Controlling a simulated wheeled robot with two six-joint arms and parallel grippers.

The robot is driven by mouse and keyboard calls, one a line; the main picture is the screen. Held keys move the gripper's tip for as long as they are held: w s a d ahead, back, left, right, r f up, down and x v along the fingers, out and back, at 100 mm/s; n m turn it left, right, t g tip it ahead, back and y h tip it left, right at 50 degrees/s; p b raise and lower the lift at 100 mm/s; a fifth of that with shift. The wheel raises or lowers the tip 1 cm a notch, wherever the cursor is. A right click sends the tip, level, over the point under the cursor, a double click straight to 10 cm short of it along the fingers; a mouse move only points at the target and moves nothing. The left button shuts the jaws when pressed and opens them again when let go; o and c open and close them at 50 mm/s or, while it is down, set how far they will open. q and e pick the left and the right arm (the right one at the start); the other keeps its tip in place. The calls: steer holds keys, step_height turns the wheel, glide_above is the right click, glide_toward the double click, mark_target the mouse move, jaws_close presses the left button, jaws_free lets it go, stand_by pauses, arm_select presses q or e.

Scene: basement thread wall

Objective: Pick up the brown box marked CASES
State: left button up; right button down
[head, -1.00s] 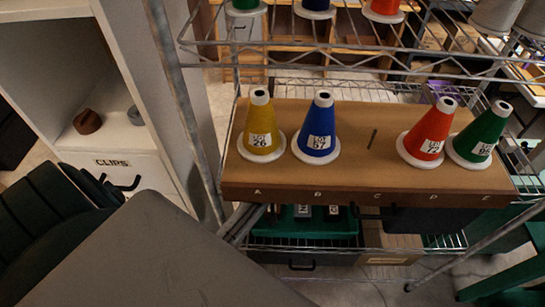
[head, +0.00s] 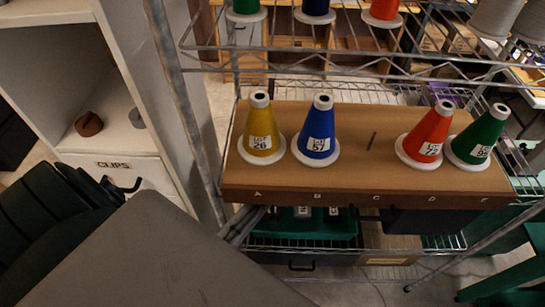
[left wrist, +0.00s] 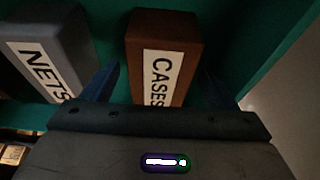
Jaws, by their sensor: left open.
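The brown box marked CASES (left wrist: 163,58) stands in the left wrist view, on a green surface, its white label facing my camera. My left gripper (left wrist: 162,75) is open, with one dark blue finger on each side of the box's near end. I cannot tell whether either finger touches it. In the head view, the green tray (head: 285,229) is on the lower shelf, and the board above hides most of its contents. My left gripper is hidden there. My right gripper is in neither view.
A grey box marked NETS (left wrist: 45,55) stands left of the brown box. A brown lettered board (head: 365,192) with yellow (head: 261,125), blue (head: 317,135), red (head: 428,137) and green (head: 480,137) cones lies above the tray. Wire shelf posts flank it.

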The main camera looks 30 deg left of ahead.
arm_select(q)
steer(key=shift+f, duration=0.2)
stand_by(0.3)
steer(key=c, duration=1.1)
steer(key=shift+r, duration=0.15)
